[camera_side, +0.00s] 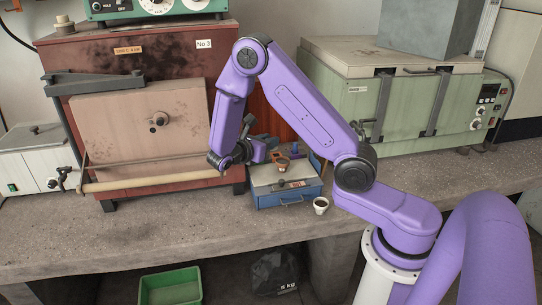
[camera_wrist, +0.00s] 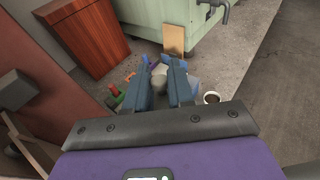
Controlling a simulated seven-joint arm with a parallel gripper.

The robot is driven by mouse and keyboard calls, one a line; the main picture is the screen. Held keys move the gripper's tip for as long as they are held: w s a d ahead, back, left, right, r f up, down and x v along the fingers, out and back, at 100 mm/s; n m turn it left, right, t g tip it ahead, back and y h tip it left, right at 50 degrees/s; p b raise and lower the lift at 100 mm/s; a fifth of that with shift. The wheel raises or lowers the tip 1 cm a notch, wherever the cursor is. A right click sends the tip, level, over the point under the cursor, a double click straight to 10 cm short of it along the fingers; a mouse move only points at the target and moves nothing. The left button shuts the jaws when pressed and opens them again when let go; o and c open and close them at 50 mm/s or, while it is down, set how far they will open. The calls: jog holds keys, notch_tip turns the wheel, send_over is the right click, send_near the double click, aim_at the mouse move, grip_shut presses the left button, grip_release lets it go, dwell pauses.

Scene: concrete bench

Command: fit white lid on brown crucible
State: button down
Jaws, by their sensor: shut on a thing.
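My gripper (camera_side: 268,148) is low over the back left of a small blue box with a pale top (camera_side: 285,203). In the wrist view its two blue fingers (camera_wrist: 163,70) are closed in on a small pale thing (camera_wrist: 160,71), most likely the white lid; the fingers hide much of it. A small cup, white outside and dark brown inside (camera_side: 321,206), stands upright and open on the bench. It also shows right of the fingers in the wrist view (camera_wrist: 211,97), apart from them. A small orange-brown thing (camera_side: 281,163) shows by the box top; I cannot tell which is the crucible.
A rusty red furnace (camera_side: 140,120) stands left, and a green furnace (camera_side: 400,110) at the back right. Small coloured pieces (camera_wrist: 117,95) lie left of the fingers. A wooden board (camera_wrist: 174,40) stands beyond them. The bench front is clear beside the cup.

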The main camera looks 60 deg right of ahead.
jog(key=w+d+h, duration=0.1)
jog(key=w+d, duration=0.3)
jog(key=d, duration=0.6)
jog(key=h, duration=0.1)
send_over(282, 163)
notch_tip(282, 163, down, 10)
jog(key=shift+g, duration=0.4)
jog(key=shift+f, duration=2.8)
jog(key=shift+f, duration=0.8)
jog(key=c, duration=0.9)
grip_release()
